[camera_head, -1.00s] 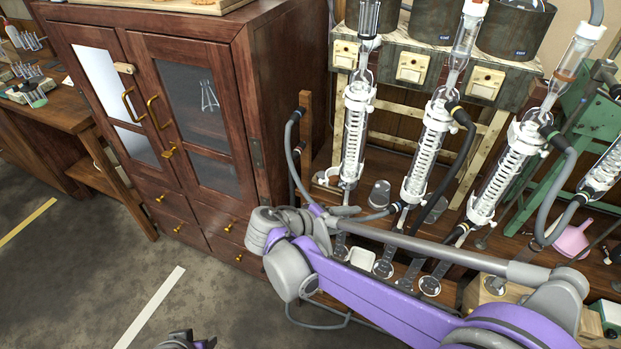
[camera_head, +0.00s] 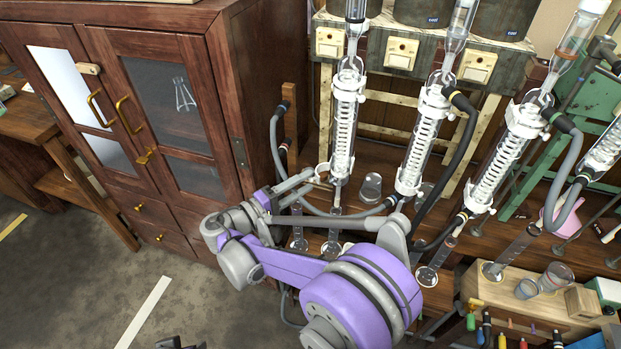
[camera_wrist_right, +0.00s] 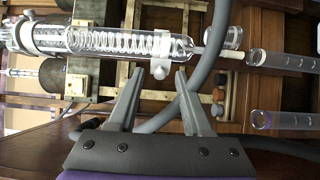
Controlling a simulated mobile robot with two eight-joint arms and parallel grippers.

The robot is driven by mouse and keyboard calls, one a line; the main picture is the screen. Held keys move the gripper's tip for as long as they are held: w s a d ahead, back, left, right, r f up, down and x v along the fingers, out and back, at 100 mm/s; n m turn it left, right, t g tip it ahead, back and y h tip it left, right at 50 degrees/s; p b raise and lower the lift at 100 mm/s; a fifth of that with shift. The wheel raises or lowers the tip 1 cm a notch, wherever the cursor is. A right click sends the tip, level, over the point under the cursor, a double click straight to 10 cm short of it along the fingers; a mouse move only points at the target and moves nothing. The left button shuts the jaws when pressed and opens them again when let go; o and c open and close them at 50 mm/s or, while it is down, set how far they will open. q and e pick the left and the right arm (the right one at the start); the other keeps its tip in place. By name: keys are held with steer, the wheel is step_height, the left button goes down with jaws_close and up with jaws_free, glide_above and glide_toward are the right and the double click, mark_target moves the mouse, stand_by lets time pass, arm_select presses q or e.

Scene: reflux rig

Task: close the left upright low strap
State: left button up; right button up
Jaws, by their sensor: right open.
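The left upright is a clear glass condenser with a coil inside (camera_head: 345,115), leftmost of the row. Its low strap (camera_head: 323,171) is a white loop near the bottom end and looks swung out to the left. In the right wrist view the condenser (camera_wrist_right: 115,42) lies across the picture, with the white strap (camera_wrist_right: 162,55) around or against it. My right gripper (camera_head: 308,182) is open and empty beside the strap. In the wrist view its fingertips (camera_wrist_right: 158,73) lie just short of the strap, one on either side. My left gripper (camera_head: 180,344) barely shows at the bottom edge.
A wooden cabinet (camera_head: 170,100) stands close at the left. More condensers (camera_head: 425,140) with hoses stand to the right. A grey hose (camera_head: 277,155) loops behind my right gripper. A wooden block with glassware (camera_head: 510,305) is at lower right.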

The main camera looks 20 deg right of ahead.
steer(key=shift+x, duration=1.3)
jaws_close()
